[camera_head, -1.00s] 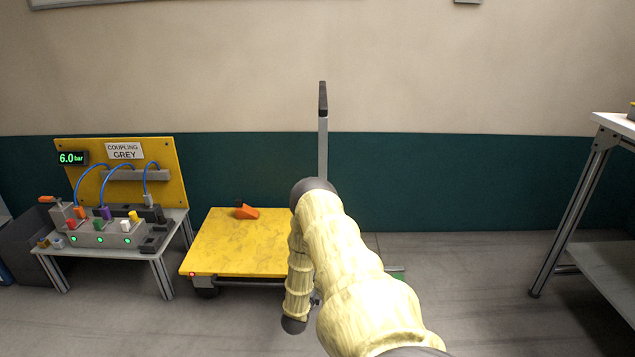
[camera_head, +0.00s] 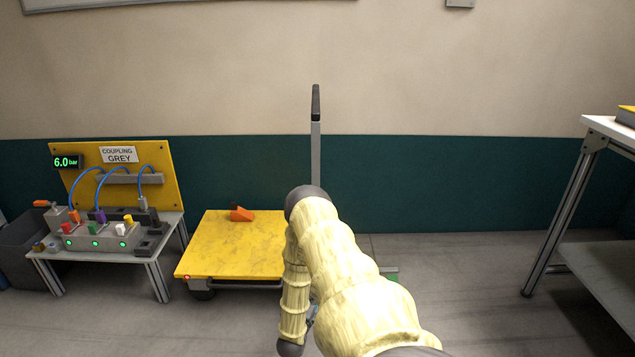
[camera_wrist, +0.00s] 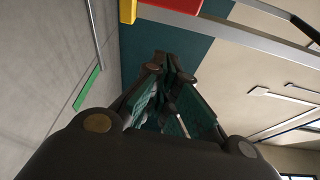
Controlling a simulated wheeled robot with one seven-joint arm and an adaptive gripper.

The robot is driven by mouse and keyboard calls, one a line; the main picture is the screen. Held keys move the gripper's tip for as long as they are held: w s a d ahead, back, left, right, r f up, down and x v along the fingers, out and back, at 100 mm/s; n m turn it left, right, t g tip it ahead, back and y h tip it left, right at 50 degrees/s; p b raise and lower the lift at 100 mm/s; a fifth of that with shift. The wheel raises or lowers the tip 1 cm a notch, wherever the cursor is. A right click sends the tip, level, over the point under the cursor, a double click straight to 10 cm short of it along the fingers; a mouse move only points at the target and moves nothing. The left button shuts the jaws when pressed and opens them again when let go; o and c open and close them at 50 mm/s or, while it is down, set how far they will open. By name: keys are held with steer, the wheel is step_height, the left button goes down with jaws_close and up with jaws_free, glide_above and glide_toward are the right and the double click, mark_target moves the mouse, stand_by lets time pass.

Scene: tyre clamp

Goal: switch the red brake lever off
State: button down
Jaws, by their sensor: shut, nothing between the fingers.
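My gripper (camera_wrist: 170,75) shows in the wrist view with its dark fingers together and nothing between them. In the head view my arm hides it. A red part (camera_wrist: 180,4) with a yellow block beside it is cut off by the top edge of the wrist view. It is apart from the fingers, and I cannot tell if it is the brake lever. The yellow-topped cart (camera_head: 225,255) stands left of my arm, with a small red spot (camera_head: 187,278) at its front left corner. No lever is clearly recognisable in the head view; my arm covers the cart's right end.
An orange wedge (camera_head: 241,214) lies on the cart, and a tall grey handle (camera_head: 316,150) rises behind my arm. A bench with a coupling panel (camera_head: 120,180) stands left. A white-topped table (camera_head: 610,130) stands right. A green strip (camera_wrist: 88,88) lies on the floor.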

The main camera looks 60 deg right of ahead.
steer(key=shift+s+a, duration=0.15)
steer(key=shift+a, duration=0.6)
